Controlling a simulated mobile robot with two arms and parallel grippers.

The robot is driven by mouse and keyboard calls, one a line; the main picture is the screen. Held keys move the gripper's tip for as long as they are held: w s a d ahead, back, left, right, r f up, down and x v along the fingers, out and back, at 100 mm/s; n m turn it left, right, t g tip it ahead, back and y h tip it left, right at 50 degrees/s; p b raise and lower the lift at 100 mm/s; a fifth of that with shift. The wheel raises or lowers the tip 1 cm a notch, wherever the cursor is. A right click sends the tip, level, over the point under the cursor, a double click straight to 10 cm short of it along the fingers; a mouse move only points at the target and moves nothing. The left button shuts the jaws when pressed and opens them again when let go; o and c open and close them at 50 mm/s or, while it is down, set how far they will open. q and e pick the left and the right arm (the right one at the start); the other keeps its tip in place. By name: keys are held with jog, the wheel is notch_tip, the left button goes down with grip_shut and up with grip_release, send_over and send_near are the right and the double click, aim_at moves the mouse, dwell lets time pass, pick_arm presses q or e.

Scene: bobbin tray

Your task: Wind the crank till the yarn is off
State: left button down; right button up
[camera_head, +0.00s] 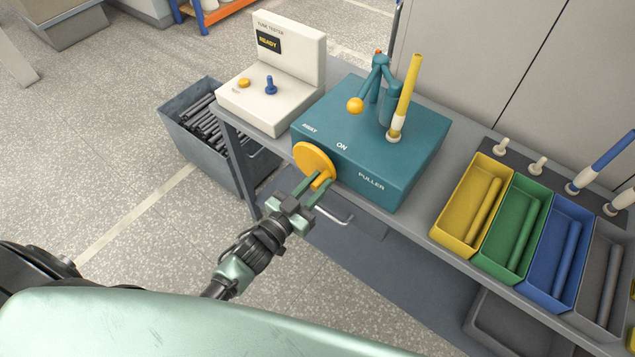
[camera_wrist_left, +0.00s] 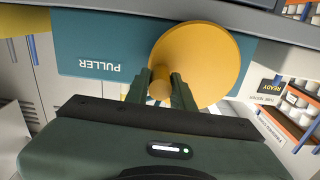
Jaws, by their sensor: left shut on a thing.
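The teal puller box (camera_head: 415,150) stands on the grey bench, with "AWAY", "ON" and "PULLER" lettered on it. The crank is a yellow-orange disc (camera_head: 311,158) on its front face, with a small knob (camera_head: 322,182). The disc (camera_wrist_left: 205,62) and knob (camera_wrist_left: 160,84) also show in the wrist view. My left gripper (camera_head: 319,188) is shut on the knob, one finger at each side. A bobbin with yellow yarn (camera_head: 408,85) stands slightly tilted on top of the box. Beside it is a teal post (camera_head: 384,85) with an orange ball on its arm. My right gripper is out of view.
A white tester (camera_head: 290,65) reading "READY" stands to the left on the bench. Yellow (camera_head: 449,226), green, blue and grey trays with rods are to the right, before several pegs. A grey bin (camera_head: 187,137) of dark rods is on the floor. A handle (camera_head: 334,216) sits below the puller.

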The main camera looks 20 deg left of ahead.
pick_arm(q)
jog(key=shift+f, duration=0.1)
jog(key=shift+w+a+f+m+b, duration=0.35)
jog(key=shift+a+f+m+b, duration=0.65)
jog(key=shift+m+b, duration=2)
jog(key=shift+w+a+f+m+b, duration=0.4)
jog(key=shift+a+f+m+b, duration=0.65)
jog(key=shift+m, duration=3.9)
jog(key=shift+w+a+f+m+b, duration=0.35)
jog(key=shift+a+f+m+b, duration=0.6)
jog(key=shift+m+b, duration=2.1)
jog(key=shift+r+m+p, duration=0.15)
jog(key=shift+m+p, duration=0.75)
jog(key=shift+p, duration=0.05)
jog(key=c, duration=1.2)
grip_release()
